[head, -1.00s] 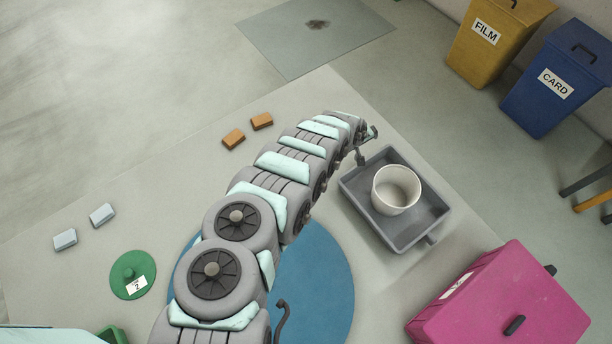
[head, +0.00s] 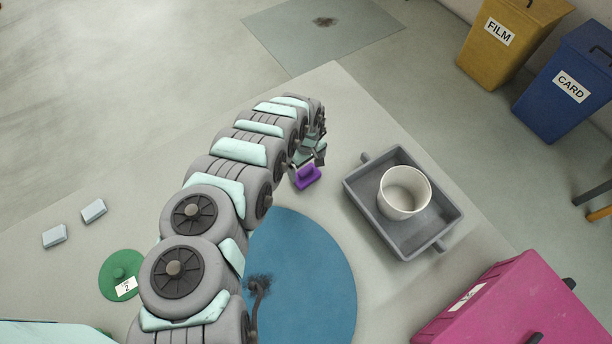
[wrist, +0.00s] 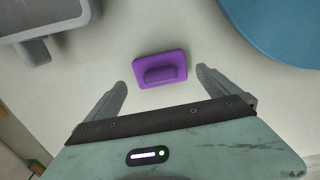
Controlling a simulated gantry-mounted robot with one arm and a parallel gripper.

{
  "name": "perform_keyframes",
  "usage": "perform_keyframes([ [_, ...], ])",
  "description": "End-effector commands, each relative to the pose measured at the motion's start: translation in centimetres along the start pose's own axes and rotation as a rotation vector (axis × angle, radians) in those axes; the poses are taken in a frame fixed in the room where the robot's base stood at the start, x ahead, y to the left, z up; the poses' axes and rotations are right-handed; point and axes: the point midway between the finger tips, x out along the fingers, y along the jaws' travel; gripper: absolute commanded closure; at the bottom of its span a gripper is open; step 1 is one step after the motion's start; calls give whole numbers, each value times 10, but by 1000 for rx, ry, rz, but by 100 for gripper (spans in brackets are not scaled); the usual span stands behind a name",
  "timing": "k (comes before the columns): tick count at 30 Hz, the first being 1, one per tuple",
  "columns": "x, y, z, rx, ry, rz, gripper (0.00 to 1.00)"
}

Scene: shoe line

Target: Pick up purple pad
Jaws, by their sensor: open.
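The purple pad (head: 306,177) lies on the light table, between the blue disc and my arm's end. In the wrist view the purple pad (wrist: 160,69) is a rounded rectangle with a raised grip on top. My gripper (head: 312,156) is beside the pad in the head view, its jaws partly hidden by my arm. In the wrist view my gripper (wrist: 160,78) is open, with one finger to each side, and the pad lies just beyond the fingertips, centred between them. Nothing is held.
A grey tray (head: 432,243) with a white cup (head: 405,192) stands right of the pad. A blue disc (head: 305,275) lies in front. A pink box (head: 490,310) stands front right.

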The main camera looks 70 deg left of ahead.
Motion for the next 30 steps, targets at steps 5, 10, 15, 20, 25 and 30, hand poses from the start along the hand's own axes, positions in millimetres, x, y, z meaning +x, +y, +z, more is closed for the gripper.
perform_keyframes([
  [5, 11, 0, 0, 0, -1, 1, 0],
  [10, 29, 0, -3, -1, -2, 1, 0],
  [15, 46, 0, -3, 1, -2, 0, 0],
  [20, 53, 0, -5, -1, 0, 1, 0],
  [25, 53, 0, -5, 0, 0, 0, 0],
  [30, 53, 0, -5, 0, 0, 0, 6],
])
